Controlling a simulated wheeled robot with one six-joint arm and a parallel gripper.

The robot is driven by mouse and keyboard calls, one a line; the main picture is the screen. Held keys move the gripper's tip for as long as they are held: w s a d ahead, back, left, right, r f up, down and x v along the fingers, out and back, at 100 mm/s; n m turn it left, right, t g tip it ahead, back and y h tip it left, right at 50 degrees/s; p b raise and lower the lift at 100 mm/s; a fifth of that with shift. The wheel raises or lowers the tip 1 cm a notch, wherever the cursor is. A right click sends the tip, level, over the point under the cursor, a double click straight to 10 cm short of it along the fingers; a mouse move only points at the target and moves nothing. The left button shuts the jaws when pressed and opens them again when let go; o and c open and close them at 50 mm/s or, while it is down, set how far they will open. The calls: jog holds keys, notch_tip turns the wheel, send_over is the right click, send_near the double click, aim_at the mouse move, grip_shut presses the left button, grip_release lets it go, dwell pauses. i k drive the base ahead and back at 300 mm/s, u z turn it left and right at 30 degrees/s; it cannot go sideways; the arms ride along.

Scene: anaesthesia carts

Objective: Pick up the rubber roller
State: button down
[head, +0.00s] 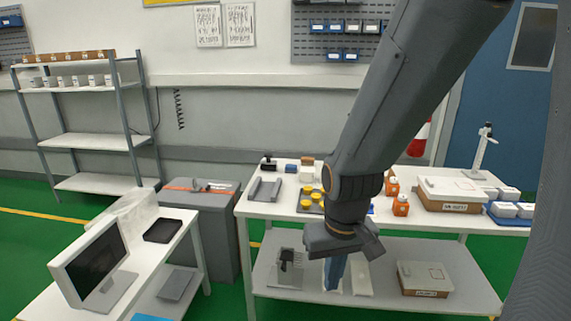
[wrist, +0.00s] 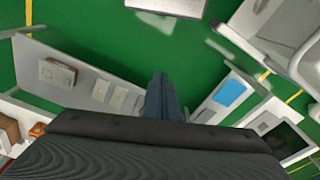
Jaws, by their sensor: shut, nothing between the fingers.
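I cannot pick out the rubber roller with certainty. A small black upright object (head: 268,163) at the back left of the white table is too small to identify. My gripper (head: 334,275) hangs pointing down in front of the table, and its bluish fingers are together with nothing between them. In the wrist view my gripper (wrist: 162,92) shows as closed fingers over the green floor, clear of any object. My arm hides part of the tabletop behind it.
The white table (head: 262,208) holds a grey cradle (head: 264,189), yellow-capped jars (head: 308,198), orange-and-white bottles (head: 401,205) and a box (head: 450,194). Its lower shelf (head: 385,292) holds another box (head: 424,278). A monitor (head: 92,268) and a grey bin (head: 212,232) stand left.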

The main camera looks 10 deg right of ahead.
aim_at(269, 165)
jog(key=z, duration=0.05)
jog(key=i, duration=1.95)
jog(key=u, duration=0.15)
